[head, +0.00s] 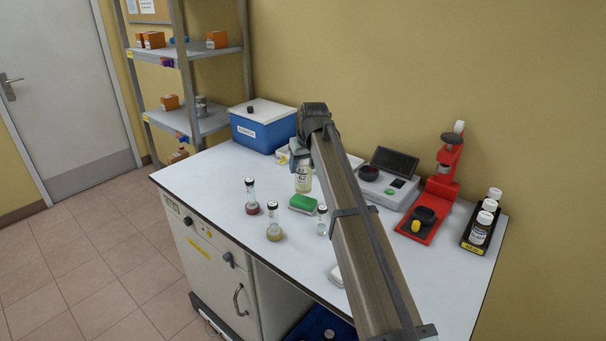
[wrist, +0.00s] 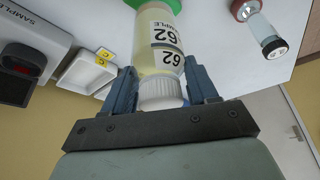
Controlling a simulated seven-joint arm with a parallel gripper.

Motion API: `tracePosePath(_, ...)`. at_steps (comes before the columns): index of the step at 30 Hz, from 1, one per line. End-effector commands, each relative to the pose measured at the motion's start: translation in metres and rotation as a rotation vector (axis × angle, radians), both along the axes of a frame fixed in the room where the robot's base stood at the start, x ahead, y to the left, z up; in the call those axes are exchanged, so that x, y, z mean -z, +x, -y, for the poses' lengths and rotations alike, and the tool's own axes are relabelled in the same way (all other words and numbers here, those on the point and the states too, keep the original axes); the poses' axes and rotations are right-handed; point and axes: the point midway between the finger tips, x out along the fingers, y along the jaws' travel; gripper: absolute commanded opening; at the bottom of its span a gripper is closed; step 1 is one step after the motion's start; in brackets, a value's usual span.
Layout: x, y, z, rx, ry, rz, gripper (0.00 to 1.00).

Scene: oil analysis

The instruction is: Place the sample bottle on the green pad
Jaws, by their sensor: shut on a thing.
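The sample bottle (head: 303,181) is clear with pale yellow liquid, a white cap and a label reading 62. My gripper (head: 299,158) is shut on it near the cap; the bottle also shows between the fingers in the wrist view (wrist: 158,45). It is upright in the head view. The green pad (head: 302,203) lies on the white bench just in front of and below the bottle. In the wrist view, green (wrist: 117,12) shows beside the bottle's far end, partly hidden by it. I cannot tell whether bottle and pad touch.
Small capped vessels stand near the pad: one with red (head: 252,196), one with yellow (head: 274,230), one at right (head: 322,222). A blue box (head: 262,131) stands behind left. A grey instrument (head: 388,189), a red device (head: 432,197) and a bottle rack (head: 470,240) are at right.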

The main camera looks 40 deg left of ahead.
Motion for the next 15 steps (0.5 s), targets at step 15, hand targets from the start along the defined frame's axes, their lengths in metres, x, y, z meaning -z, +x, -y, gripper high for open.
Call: tracePosePath(15,0.032,0.000,0.000,0.000,0.000,0.000,0.21)
